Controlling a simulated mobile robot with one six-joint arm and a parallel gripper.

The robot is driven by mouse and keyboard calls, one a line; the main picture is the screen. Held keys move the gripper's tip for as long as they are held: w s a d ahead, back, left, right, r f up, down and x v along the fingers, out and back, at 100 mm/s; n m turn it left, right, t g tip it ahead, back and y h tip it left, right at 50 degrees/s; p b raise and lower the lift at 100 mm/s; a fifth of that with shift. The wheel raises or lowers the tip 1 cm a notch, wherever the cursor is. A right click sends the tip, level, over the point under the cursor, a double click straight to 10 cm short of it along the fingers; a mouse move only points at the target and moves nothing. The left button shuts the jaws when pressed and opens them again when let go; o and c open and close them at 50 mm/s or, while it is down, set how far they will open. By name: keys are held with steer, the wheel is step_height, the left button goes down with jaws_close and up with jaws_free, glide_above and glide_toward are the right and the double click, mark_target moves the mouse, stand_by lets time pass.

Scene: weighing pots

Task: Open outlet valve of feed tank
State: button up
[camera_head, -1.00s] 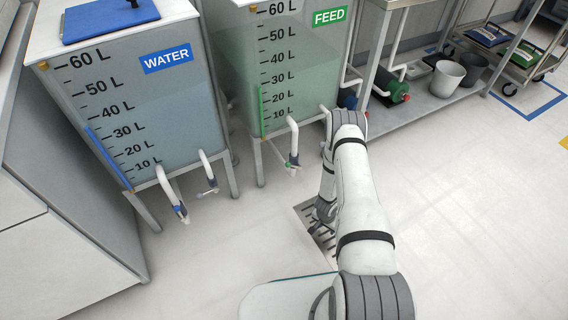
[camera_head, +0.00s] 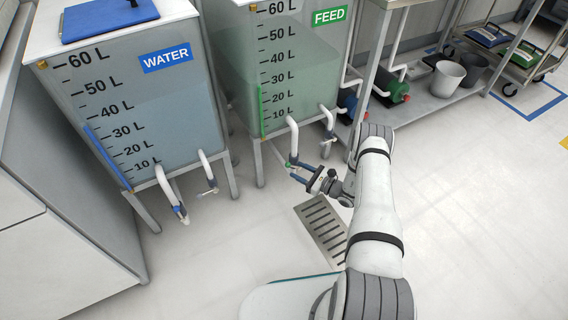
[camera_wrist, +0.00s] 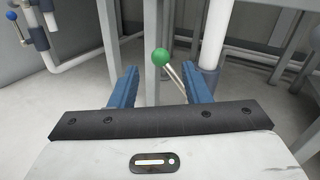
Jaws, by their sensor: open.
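The feed tank (camera_head: 290,75) is a greenish clear tank with a green FEED label, left of centre in the head view. White outlet pipes come out low on its front. The left pipe ends in a valve (camera_head: 291,163) with a green part. In the wrist view, a valve lever with a green ball knob (camera_wrist: 162,57) stands between the two blue fingers, towards the right one. My gripper (camera_head: 297,172) is open beside this valve; it also shows in the wrist view (camera_wrist: 163,80). Contact between fingers and lever cannot be told.
The water tank (camera_head: 140,110) stands to the left, with its own pipes and a blue-handled valve (camera_head: 181,212). A floor drain grate (camera_head: 324,228) lies below my arm. A steel rack (camera_head: 425,108) stands at the right.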

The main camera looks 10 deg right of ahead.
steer(key=b+x, duration=0.2)
steer(key=x, duration=0.5)
steer(key=shift+w+a, duration=0.25)
steer(key=shift+r, duration=0.1)
steer(key=shift+c, duration=0.2)
jaws_close()
